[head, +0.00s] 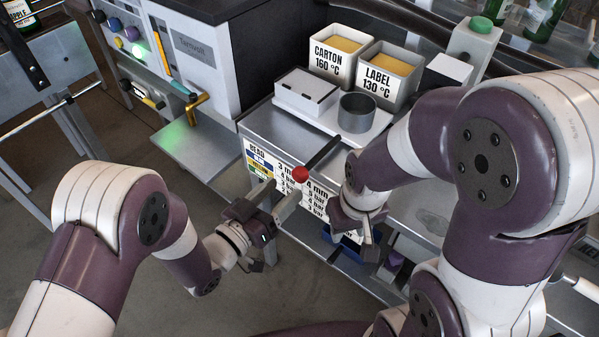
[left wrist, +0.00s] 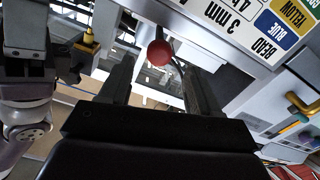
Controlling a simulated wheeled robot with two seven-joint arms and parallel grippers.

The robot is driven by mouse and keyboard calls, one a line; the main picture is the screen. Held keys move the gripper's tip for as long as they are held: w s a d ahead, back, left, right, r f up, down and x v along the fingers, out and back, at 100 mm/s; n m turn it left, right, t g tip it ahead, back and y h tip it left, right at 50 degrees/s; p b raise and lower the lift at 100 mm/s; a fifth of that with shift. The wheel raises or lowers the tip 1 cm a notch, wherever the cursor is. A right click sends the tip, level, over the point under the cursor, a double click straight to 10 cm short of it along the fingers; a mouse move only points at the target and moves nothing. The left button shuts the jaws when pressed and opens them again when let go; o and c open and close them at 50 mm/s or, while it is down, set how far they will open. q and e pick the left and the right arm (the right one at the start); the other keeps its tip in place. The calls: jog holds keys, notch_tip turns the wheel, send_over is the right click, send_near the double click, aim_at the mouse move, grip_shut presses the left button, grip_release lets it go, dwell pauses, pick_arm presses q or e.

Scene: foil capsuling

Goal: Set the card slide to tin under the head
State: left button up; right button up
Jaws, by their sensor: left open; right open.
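A red ball knob (head: 300,174) sits at the end of a dark rod in front of the printed card (head: 259,160), on the bench front. My left gripper (head: 277,200) is open just below the knob. In the left wrist view the knob (left wrist: 160,52) shows between the open fingers, near their tips; I cannot tell whether they touch it. The card there (left wrist: 238,28) reads "BEAD", "BLUE", "YELLOW" and "3 mm". My right gripper (head: 362,232) is open to the right of the card and hides part of it. I cannot make out a tin mark or the slide's setting.
Carton (head: 328,66) and label (head: 383,84) bins stand at the back of the bench. A white box (head: 306,92) and grey cup (head: 356,112) sit before them. A brass handle (head: 198,106) projects over a metal shelf (head: 205,147) at left. Floor is open below my left gripper.

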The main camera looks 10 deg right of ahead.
aim_at(305, 167)
pick_arm(q)
jog(key=x, duration=0.7)
jog(key=shift+d+r, duration=0.15)
jog(key=shift+d, duration=0.25)
jog(key=shift+w+d, duration=0.25)
jog(key=shift+w, duration=0.25)
grip_shut()
